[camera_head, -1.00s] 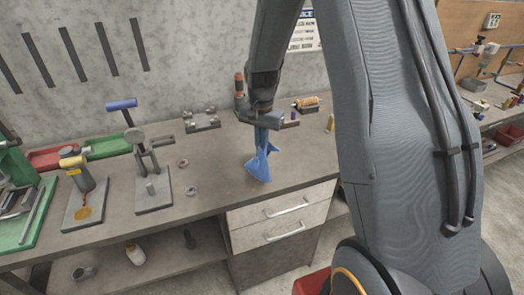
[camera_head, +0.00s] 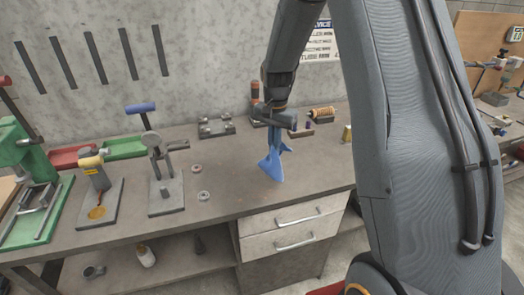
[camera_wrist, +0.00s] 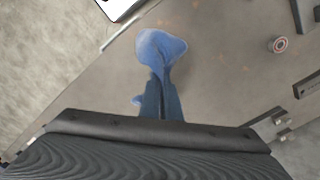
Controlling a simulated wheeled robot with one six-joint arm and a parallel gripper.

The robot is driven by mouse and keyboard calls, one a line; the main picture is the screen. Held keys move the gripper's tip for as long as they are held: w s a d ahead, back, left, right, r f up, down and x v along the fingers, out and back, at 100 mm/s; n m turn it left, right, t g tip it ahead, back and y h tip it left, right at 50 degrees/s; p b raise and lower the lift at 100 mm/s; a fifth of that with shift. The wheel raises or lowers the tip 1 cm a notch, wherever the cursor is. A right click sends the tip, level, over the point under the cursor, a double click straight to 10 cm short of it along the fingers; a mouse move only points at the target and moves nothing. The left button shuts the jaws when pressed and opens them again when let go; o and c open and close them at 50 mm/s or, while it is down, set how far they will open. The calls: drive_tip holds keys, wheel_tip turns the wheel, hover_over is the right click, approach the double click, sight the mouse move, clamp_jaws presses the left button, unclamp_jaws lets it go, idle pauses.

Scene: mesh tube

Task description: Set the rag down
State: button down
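The blue rag (camera_head: 271,168) hangs bunched from my gripper (camera_head: 277,132) over the workbench (camera_head: 235,178), near its front edge above the drawers. Its lower end is at or just above the bench top; I cannot tell if it touches. In the wrist view the rag (camera_wrist: 160,47) spreads out beyond the two dark fingers of my gripper (camera_wrist: 162,108), which are close together on it. A small bit of blue also shows left of the fingers.
A lever press (camera_head: 165,180) and two small rings (camera_head: 203,195) stand left of the rag. Fixtures (camera_head: 215,126) and a spool (camera_head: 322,113) are behind. Bare bench top lies around the rag. Drawers (camera_head: 290,222) are below the front edge.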

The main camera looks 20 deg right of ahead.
drive_tip(key=w+d+b, duration=0.2)
drive_tip(key=w+b, duration=0.5)
drive_tip(key=w, duration=0.6)
drive_tip(key=w+d+f+b, duration=0.1)
drive_tip(key=w+d+b, duration=0.1)
drive_tip(key=w+b, duration=0.6)
drive_tip(key=shift+w+d+f, duration=0.3)
drive_tip(key=shift+w+d, duration=0.1)
drive_tip(key=shift+w, duration=2)
